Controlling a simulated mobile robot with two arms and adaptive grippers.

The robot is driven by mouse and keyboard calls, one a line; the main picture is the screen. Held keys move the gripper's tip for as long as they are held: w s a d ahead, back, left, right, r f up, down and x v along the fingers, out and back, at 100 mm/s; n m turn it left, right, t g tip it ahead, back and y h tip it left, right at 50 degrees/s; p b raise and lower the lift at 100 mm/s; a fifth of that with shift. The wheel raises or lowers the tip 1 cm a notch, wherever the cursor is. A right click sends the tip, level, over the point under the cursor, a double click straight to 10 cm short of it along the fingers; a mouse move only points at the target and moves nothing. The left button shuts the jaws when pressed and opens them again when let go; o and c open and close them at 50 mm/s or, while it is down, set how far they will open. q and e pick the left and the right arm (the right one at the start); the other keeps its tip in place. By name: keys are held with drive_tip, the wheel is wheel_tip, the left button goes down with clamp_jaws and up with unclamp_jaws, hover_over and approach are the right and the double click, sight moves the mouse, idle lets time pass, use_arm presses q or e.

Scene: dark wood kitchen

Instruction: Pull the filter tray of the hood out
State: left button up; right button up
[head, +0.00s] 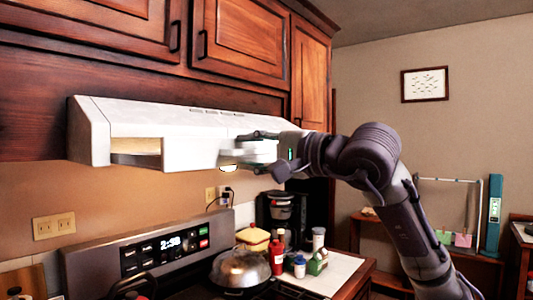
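The white range hood (185,122) hangs under the dark wood cabinets. A gap in the left part of its front lower edge shows a lit, tan-coloured area. To the right of this gap is a white front section (190,154), perhaps part of the filter tray; I cannot tell where the tray ends and the hood body begins. My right gripper (232,148) is at the right part of the hood front, its fingers pointing left. It overlaps the hood's lower edge, and its grip is unclear. A small lamp glows just below it. My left gripper is not in view.
Below are the stove with its control panel (145,254), a lidded pan (240,269), and several bottles and jars. A coffee maker (281,212) stands behind them. Cabinets (240,40) close off the space above. Open room lies to the right.

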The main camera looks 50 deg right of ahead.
drive_tip(key=s, duration=0.5)
drive_tip(key=shift+s+d, duration=0.1)
drive_tip(key=shift+d, duration=0.3)
drive_tip(key=s, duration=0.6)
drive_tip(key=shift+s, duration=0.3)
